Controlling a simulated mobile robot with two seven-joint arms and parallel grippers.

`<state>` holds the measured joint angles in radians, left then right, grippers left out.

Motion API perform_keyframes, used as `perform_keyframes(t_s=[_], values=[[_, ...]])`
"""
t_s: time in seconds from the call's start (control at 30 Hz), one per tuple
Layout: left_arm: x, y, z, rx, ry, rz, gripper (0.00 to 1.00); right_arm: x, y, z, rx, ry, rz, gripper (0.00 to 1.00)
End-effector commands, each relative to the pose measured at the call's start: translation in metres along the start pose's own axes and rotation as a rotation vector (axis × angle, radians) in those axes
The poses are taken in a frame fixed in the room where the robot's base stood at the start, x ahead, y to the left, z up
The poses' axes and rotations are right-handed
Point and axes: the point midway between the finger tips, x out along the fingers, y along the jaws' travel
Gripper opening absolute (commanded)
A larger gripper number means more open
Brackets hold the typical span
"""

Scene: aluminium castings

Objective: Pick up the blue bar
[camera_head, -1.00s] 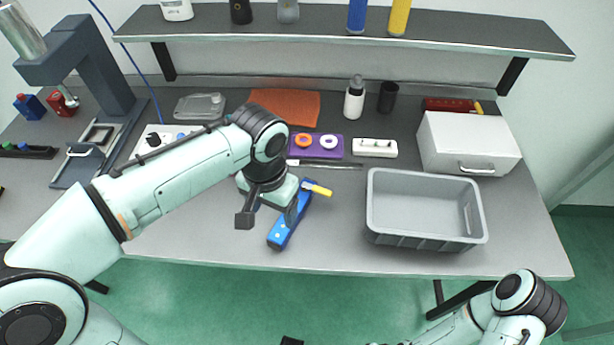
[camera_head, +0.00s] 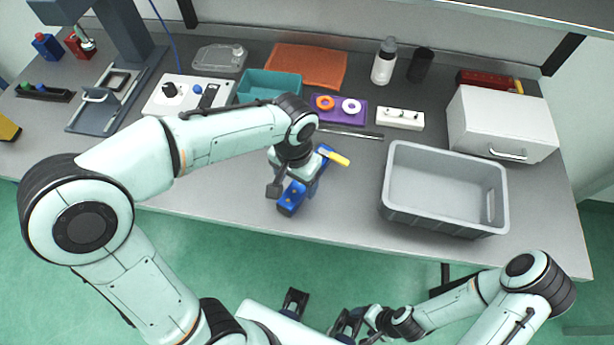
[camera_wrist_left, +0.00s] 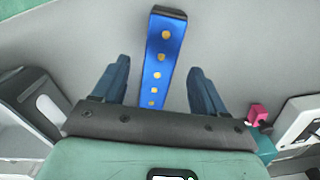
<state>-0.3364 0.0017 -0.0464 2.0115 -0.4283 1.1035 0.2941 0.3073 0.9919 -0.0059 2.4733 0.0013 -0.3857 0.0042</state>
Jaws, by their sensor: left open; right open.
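The blue bar (camera_head: 288,203) lies on the grey table near its front edge, partly hidden under my left gripper. In the left wrist view the blue bar (camera_wrist_left: 163,60) shows a row of gold dots and a dark far end. It runs between the two spread fingers with a gap on each side. My left gripper (camera_head: 292,189) is open and empty over the bar; its fingers also show in the left wrist view (camera_wrist_left: 157,85). My right gripper (camera_head: 322,314) is open and empty, low in front of the table.
A yellow piece (camera_head: 334,155) lies close to the bar's far end. A grey bin (camera_head: 395,195) stands to the right. A purple block (camera_head: 338,117), a thin rod (camera_head: 350,134) and a teal tray (camera_head: 268,76) lie behind. The table left of the bar is clear.

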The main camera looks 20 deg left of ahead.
Motion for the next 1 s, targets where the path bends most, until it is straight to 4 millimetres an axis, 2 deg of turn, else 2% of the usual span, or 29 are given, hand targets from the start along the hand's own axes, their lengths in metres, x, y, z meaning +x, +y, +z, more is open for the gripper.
perform_keyframes(t_s=[0.1,0.2,0.5,0.7,1.0], values=[[0.021,0.000,-0.001,0.001,-0.005,-0.001,0.72,0.002,0.001,0.000,0.000,-0.001,0.000,0.72],[0.032,0.000,-0.002,0.001,-0.003,0.000,0.72,0.004,0.002,0.001,0.000,-0.001,0.000,0.72],[0.035,0.000,-0.002,0.000,0.000,0.000,0.72,0.004,0.002,0.001,0.000,-0.001,0.000,0.72],[0.035,0.000,-0.002,0.000,0.000,0.000,0.10,0.004,0.002,0.001,0.000,-0.001,0.001,0.72],[0.036,0.000,-0.002,0.001,-0.002,0.000,0.10,0.004,0.002,0.001,0.000,-0.001,0.001,0.72]])
